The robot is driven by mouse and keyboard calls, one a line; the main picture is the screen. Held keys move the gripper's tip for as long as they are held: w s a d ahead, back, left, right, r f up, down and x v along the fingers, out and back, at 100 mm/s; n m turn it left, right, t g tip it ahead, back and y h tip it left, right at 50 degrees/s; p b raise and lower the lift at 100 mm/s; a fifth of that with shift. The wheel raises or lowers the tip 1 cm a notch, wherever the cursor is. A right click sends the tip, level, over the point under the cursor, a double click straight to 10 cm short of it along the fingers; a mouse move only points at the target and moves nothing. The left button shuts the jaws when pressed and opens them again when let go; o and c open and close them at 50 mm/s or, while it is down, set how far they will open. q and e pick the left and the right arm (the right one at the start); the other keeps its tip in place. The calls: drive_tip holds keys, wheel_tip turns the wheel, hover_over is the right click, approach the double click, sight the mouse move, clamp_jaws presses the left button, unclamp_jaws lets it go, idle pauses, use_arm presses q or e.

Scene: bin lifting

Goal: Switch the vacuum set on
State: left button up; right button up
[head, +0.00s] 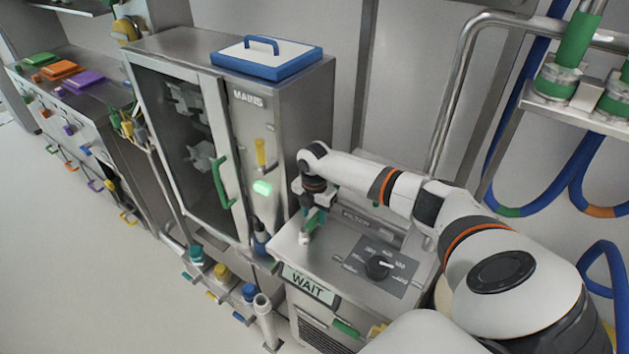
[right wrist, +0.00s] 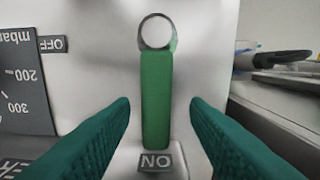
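The vacuum set (head: 345,278) is a steel cabinet with a black dial (head: 379,266) on top and a display reading WAIT (head: 307,284) on its front edge. My right gripper (head: 309,226) is over the left part of its top. In the right wrist view a green lever (right wrist: 155,90) with a pale round end stands between the open teal fingers of this gripper (right wrist: 160,102). A gap shows on each side of the lever. An upside-down ON label (right wrist: 157,162) is at its lower end; an OFF label (right wrist: 52,45) is at upper left. My left gripper is out of view.
A tall steel MAINS cabinet (head: 248,130) with a green handle (head: 221,183) and a lit green lamp (head: 262,187) stands to the left. A blue-edged white lid (head: 265,57) lies on it. Pipes and blue hoses (head: 540,190) are at right. Open floor is at lower left.

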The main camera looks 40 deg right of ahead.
sight(314, 217)
wheel_tip(314, 217, up, 12)
drive_tip(key=b, duration=0.2)
drive_tip(key=shift+b, duration=0.4)
idle(0.5)
